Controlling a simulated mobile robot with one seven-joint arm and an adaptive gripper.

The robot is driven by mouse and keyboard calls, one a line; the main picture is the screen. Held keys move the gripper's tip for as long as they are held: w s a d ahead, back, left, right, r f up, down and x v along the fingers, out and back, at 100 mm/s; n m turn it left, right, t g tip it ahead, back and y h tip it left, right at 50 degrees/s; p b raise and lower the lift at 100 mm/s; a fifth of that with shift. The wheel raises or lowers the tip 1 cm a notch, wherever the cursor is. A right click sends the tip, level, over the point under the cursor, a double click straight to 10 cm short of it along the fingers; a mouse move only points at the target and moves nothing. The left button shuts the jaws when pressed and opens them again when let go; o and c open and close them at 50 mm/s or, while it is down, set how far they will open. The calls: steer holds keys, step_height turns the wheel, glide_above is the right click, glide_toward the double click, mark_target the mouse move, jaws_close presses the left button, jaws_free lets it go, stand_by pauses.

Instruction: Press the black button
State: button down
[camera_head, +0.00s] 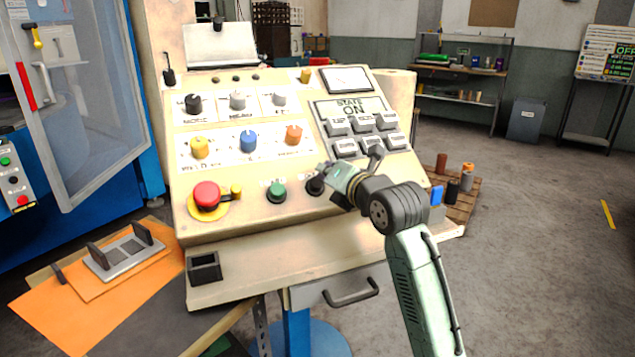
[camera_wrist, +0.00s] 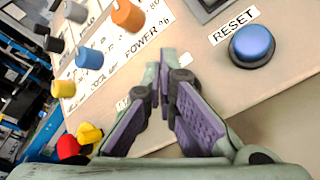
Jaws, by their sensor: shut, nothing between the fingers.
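The black button (camera_head: 315,185) sits on the lower part of the sloped control panel, right of the green button (camera_head: 277,192). My gripper (camera_head: 326,170) is over the panel just above and to the right of the black button, partly covering it. Whether the fingers touch it, I cannot tell. In the wrist view my gripper (camera_wrist: 160,75) has its fingertips together with nothing between them, pointing at the panel. I cannot make out the black button in the wrist view; the fingers cover part of the panel there.
A red mushroom button (camera_head: 207,194) with a yellow base is at the panel's lower left. A blue button (camera_wrist: 252,44) labelled RESET is right of my fingers in the wrist view. Coloured knobs (camera_head: 248,140) stand higher up. Grey keys (camera_head: 345,147) are beside my wrist.

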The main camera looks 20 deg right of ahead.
steer(key=shift+f, duration=0.15)
stand_by(0.4)
steer(key=shift+w+f+b, duration=0.25)
steer(key=shift+b, duration=0.4)
steer(key=shift+w+f+b, duration=0.3)
steer(key=shift+f+b, duration=0.15)
steer(key=shift+b, duration=0.1)
stand_by(0.4)
steer(key=shift+s+r, duration=0.1)
steer(key=shift+r, duration=0.05)
steer(key=shift+s+r, duration=0.45)
steer(key=shift+r, duration=0.2)
steer(key=s+r, duration=0.1)
steer(key=r, duration=0.1)
steer(key=s+r+p, duration=0.1)
steer(key=s+r, duration=0.1)
stand_by(0.6)
steer(key=shift+w, duration=0.1)
stand_by(0.5)
